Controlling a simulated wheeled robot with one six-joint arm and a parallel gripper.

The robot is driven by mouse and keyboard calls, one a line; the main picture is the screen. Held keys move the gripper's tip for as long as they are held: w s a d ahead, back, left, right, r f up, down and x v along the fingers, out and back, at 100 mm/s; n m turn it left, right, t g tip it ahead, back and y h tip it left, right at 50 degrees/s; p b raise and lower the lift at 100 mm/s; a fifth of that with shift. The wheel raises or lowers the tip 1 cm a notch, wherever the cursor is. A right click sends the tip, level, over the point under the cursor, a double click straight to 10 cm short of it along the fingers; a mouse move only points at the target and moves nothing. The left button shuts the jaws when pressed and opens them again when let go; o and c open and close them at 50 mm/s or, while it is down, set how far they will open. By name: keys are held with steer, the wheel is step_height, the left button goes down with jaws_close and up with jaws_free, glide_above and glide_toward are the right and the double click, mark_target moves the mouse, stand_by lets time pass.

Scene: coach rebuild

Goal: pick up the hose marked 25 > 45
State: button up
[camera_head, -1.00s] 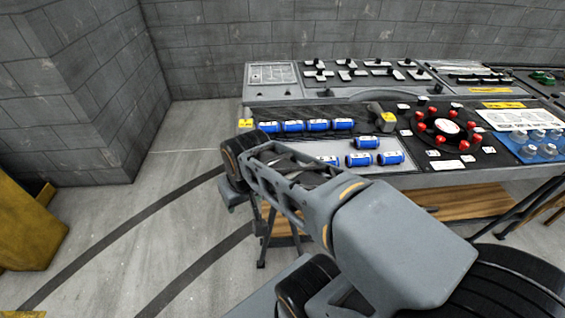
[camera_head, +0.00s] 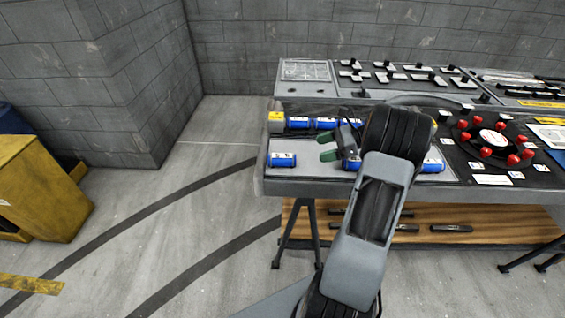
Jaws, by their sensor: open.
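Several short blue cylinders with white labels lie on the workbench; the markings are too small to read, so I cannot tell which is 25 > 45. A back row shows a left one (camera_head: 298,123) and another (camera_head: 326,123). One cylinder (camera_head: 282,160) lies alone at the front left. Another (camera_head: 433,166) shows right of my arm. One more (camera_head: 349,165) is partly hidden by my gripper. My gripper (camera_head: 337,146) is open over the bench's left part, with green-tipped fingers, just right of the lone front cylinder. My arm hides part of the bench.
The workbench (camera_head: 305,187) has a dial with red knobs (camera_head: 494,137) at right and a raised panel (camera_head: 306,72) behind. Its legs and a wooden lower shelf (camera_head: 450,217) stand below. A yellow box (camera_head: 42,185) is at far left. The floor between is clear.

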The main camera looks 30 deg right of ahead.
mark_target(295, 155)
steer(key=x, duration=1.3)
steer(key=shift+w, duration=0.25)
steer(key=shift+c, duration=0.3)
steer(key=c, duration=1)
